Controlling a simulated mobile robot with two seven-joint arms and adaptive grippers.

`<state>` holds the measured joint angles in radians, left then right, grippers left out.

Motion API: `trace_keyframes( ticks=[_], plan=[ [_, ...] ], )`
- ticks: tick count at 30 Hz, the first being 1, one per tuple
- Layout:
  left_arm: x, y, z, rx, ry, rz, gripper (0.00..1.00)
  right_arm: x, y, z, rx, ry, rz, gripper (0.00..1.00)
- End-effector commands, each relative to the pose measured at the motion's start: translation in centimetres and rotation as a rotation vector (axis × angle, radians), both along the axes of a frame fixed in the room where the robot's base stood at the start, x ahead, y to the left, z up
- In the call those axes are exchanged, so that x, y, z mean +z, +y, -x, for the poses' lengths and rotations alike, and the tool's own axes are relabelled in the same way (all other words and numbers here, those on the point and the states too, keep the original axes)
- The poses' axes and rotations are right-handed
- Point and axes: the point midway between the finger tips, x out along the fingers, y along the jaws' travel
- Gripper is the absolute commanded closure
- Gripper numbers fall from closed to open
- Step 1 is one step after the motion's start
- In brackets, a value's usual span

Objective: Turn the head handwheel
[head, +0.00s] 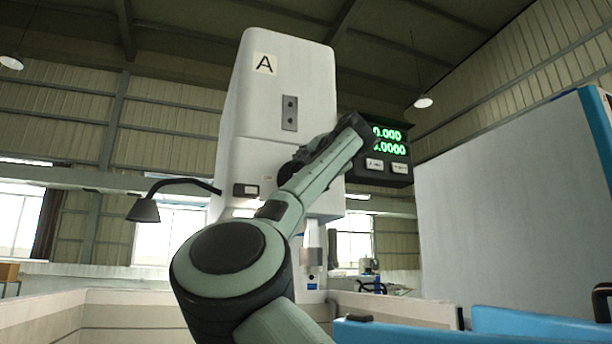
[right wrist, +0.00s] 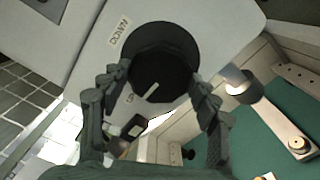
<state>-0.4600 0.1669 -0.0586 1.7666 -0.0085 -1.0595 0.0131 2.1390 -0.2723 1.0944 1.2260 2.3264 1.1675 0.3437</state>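In the head view my right arm reaches up to the white machine head (head: 283,85) marked A. My left gripper is not in view.
A readout box (head: 390,152) with green digits hangs just right of my right gripper. A black lamp (head: 145,210) is at left. A large grey panel (head: 510,190) stands at right. In the right wrist view a green surface (right wrist: 270,135) lies below.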

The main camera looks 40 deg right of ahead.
Motion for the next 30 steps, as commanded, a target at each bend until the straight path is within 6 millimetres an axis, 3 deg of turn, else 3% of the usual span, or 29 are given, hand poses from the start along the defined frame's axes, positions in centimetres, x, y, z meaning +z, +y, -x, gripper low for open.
trace_keyframes(
  ticks=[1, 5, 17, 30],
  plan=[
    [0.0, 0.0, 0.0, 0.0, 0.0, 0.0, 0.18, 0.1, -0.1, 0.1, -0.001, -0.005, -0.003, 0.34],
    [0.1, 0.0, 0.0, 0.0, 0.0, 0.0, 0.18, 0.1, -0.1, 0.1, -0.001, -0.003, -0.002, 0.18],
    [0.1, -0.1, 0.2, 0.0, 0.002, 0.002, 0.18, 0.1, 0.1, 0.6, -0.001, -0.002, -0.001, 0.18],
    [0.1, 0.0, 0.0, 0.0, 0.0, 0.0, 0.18, 0.1, 2.1, 8.9, -0.001, -0.005, -0.002, 0.18]
  ],
)
